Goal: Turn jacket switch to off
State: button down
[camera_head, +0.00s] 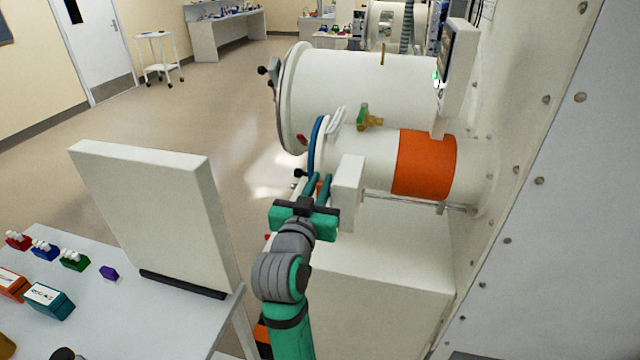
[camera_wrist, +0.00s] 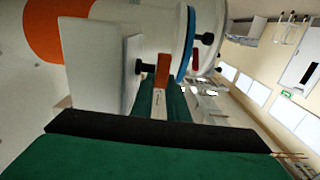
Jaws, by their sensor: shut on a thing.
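The orange heating jacket (camera_head: 424,164) wraps the small white cylinder in the head view. A white box (camera_head: 348,192) stands on the near side of that cylinder; it is large at left in the wrist view (camera_wrist: 92,62). A small orange-red switch handle (camera_wrist: 163,70) sits beside the box's face. My gripper (camera_head: 319,184) reaches in from below with its green fingers around this handle. The fingers (camera_wrist: 160,98) are shut on it, and they partly hide it in both views. The switch's markings cannot be seen.
A large white cylinder (camera_head: 355,95) with a round door lies behind the small one with its blue ring (camera_head: 316,145). A white table (camera_head: 130,325) with a tall white panel (camera_head: 155,205) and small coloured boxes is at left. Open floor (camera_head: 190,110) lies beyond.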

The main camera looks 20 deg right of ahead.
jog(key=shift+g, duration=0.3)
jog(key=shift+w+d+f+g+y, duration=0.15)
jog(key=shift+w+g+y, duration=0.1)
jog(key=shift+g+y, duration=0.7)
jog(key=shift+w+d+f+g+y, duration=0.2)
jog(key=shift+g+y, duration=0.45)
jog(key=shift+g, duration=0.6)
jog(key=shift+r, duration=0.1)
jog(key=c, duration=2)
grip_release()
jog(key=shift+w, duration=0.1)
jog(key=shift+r, duration=0.1)
